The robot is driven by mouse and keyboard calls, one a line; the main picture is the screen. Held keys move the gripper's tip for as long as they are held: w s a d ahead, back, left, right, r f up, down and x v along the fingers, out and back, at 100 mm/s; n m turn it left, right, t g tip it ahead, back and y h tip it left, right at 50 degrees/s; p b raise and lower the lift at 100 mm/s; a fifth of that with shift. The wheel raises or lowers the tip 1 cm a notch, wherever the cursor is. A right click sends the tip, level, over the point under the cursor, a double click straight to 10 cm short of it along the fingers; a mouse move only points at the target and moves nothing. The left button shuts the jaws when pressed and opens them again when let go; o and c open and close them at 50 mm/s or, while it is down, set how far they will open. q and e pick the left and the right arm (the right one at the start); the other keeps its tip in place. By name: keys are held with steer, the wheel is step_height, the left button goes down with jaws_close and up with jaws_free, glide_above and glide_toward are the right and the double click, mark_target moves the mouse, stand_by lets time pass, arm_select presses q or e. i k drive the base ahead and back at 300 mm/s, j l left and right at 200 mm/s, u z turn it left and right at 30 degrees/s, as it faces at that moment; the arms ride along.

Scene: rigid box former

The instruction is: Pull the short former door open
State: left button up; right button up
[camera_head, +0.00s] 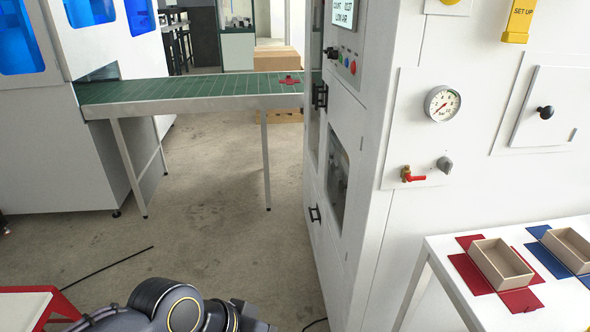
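The white former machine (385,190) stands right of centre. Its narrow side has an upper black handle (320,96) beside a window and a lower black handle (314,213) on a lower panel. The panels on this side look closed. I cannot tell for certain which of them is the short door. One of my dark grey arms enters at the bottom, well below and left of the lower handle. No gripper fingers show, and neither gripper touches a handle.
A green conveyor (190,90) on thin legs runs up to the machine. A white table (480,250) at right holds open boxes (500,263). A red-edged table (30,305) stands at bottom left. The concrete floor (215,215) between is mostly clear, with a black cable (105,267).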

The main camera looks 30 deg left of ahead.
mark_target(343, 112)
steer(key=u, duration=0.7)
steer(key=i+j, duration=0.25)
